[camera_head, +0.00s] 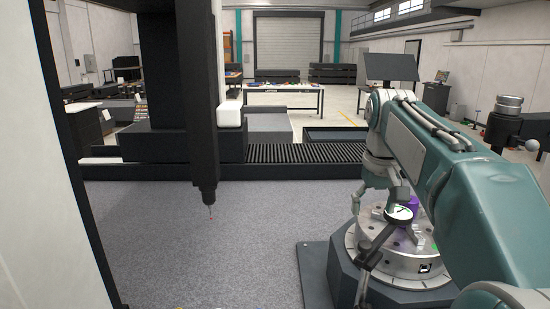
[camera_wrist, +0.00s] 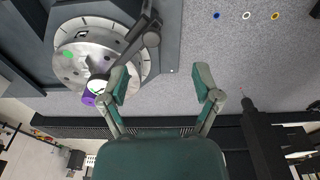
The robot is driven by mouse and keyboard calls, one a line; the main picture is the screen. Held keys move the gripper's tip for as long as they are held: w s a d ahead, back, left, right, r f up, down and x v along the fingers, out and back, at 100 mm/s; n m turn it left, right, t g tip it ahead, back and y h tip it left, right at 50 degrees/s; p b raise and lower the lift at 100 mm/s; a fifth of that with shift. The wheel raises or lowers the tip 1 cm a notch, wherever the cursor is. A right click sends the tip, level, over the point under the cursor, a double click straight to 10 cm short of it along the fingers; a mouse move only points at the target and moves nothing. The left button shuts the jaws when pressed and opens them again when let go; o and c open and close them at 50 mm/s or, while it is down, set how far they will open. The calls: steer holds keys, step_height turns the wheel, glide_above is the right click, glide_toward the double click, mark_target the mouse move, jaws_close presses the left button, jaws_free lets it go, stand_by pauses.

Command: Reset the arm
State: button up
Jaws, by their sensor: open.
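My arm (camera_head: 435,150) is teal and grey and reaches in from the right, bending down at its far end. My gripper (camera_wrist: 162,80) is open, its two fingers spread apart with nothing between them over the granite. In the head view my gripper is partly hidden behind the arm. Below and beside it is a round metal rotary table (camera_head: 405,265) with a dial gauge (camera_head: 400,213) on a jointed stand. A purple object, partly hidden, is close to the gauge; it also shows in the wrist view (camera_wrist: 88,100).
The grey granite bed (camera_head: 230,245) is mostly clear. A black vertical column with a thin probe (camera_head: 210,210) hangs over it at the left. Blue, white and yellow rings (camera_wrist: 246,16) lie on the granite. A ribbed black rail (camera_head: 300,152) runs along the back.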

steer(key=s+a+f+t, duration=0.2)
steer(key=s+f, duration=0.5)
steer(key=s, duration=0.4)
steer(key=s+a+f+t, duration=0.2)
steer(key=s+f, duration=0.5)
steer(key=s, duration=0.4)
steer(key=shift+s+a+f, duration=0.2)
steer(key=shift+s+a, duration=0.15)
steer(key=shift+a, duration=0.1)
stand_by(0.6)
